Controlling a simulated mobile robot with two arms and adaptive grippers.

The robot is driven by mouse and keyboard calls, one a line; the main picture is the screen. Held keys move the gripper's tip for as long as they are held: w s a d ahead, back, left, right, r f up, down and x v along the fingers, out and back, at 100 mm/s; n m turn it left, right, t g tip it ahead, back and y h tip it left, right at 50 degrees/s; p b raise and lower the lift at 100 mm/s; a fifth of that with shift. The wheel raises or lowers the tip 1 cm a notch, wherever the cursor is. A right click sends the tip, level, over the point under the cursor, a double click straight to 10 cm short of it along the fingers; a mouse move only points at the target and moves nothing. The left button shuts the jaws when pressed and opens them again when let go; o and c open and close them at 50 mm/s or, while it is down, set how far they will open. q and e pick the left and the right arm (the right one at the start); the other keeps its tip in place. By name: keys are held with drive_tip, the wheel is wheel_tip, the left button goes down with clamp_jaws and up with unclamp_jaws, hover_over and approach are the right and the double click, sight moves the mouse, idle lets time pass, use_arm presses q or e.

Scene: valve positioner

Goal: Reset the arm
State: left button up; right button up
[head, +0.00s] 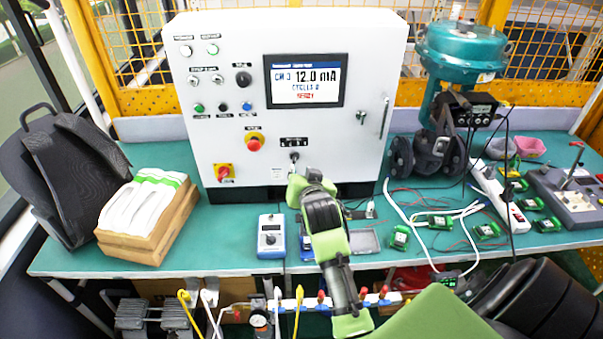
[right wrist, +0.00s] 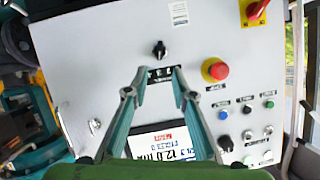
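My right gripper (head: 298,183) is raised in front of the lower part of the white control cabinet (head: 230,120), its arm coming in from the bottom right of the head view. In the right wrist view, which is turned upside down, the two fingers of the gripper (right wrist: 158,75) are apart with nothing between their tips. A small black knob (right wrist: 159,49) on the cabinet face lies just past the fingertips and looks untouched. The knob also shows just above the gripper in the head view (head: 294,157). My left gripper is not in view.
The cabinet screen (head: 305,80) reads 12.0 mA. A red emergency button (head: 254,144) and a red-yellow switch (head: 223,172) sit left of the knob. A blue handheld meter (head: 271,238), a wooden box (head: 150,220), a teal valve actuator (head: 462,50) and several green boards crowd the bench.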

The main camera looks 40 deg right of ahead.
drive_tip(key=shift+s+a, duration=0.1)
drive_tip(key=shift+s, duration=0.1)
idle(0.4)
drive_tip(key=s+a+f+n+g+y, duration=0.25)
drive_tip(key=s+a+f, duration=0.3)
drive_tip(key=s, duration=0.55)
drive_tip(key=s+a+f+n+g+y, duration=0.2)
drive_tip(key=s+a+f+n+g, duration=0.4)
drive_tip(key=s, duration=0.5)
drive_tip(key=s+a+f+n+g+y, duration=0.15)
drive_tip(key=s+a+f, duration=0.25)
drive_tip(key=s+a, duration=0.45)
drive_tip(key=s+d+f+b, duration=0.1)
drive_tip(key=s+f+b, duration=0.1)
drive_tip(key=f, duration=1.3)
drive_tip(key=s+d+f+b, duration=0.1)
drive_tip(key=s+f+b, duration=0.1)
drive_tip(key=f, duration=1.2)
drive_tip(key=s+d+f+g+b, duration=0.1)
drive_tip(key=s+d+f+b, duration=0.2)
drive_tip(key=s+f, duration=1.3)
wheel_tip(320, 180, down, 4)
drive_tip(key=shift+s+r+n, duration=0.1)
drive_tip(key=shift+s+n, duration=0.25)
drive_tip(key=shift+n, duration=0.05)
